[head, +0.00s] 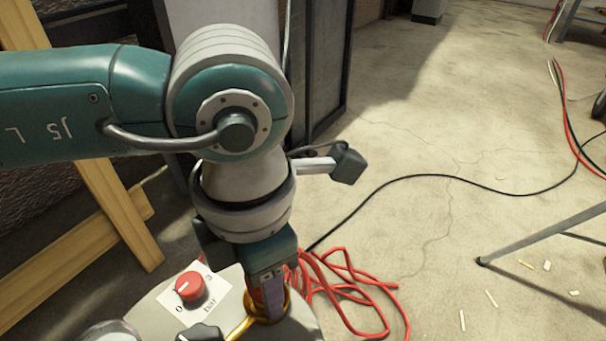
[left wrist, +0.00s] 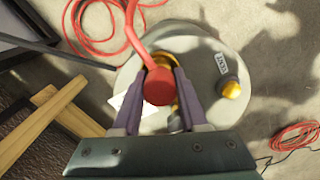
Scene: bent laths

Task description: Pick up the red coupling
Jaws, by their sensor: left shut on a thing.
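The red coupling (left wrist: 158,87) shows between the fingers of my left gripper in the left wrist view, with a red hose (left wrist: 134,34) running up from it. My left gripper (head: 268,300) is shut on the coupling. In the head view only a small red part of the coupling (head: 256,294) shows beside the fingers, inside a brass ring (head: 284,312) on the grey round lid (head: 150,312). I cannot tell whether the coupling is seated in the ring or lifted. My right gripper is not in view.
A red knob (head: 189,287) on a white label and a black knob (head: 200,333) stand close left of the gripper. A yellow-tipped knob (left wrist: 232,88) is also on the lid. Red hose coils (head: 345,290) lie on the floor behind. Wooden beams (head: 120,215) stand at left.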

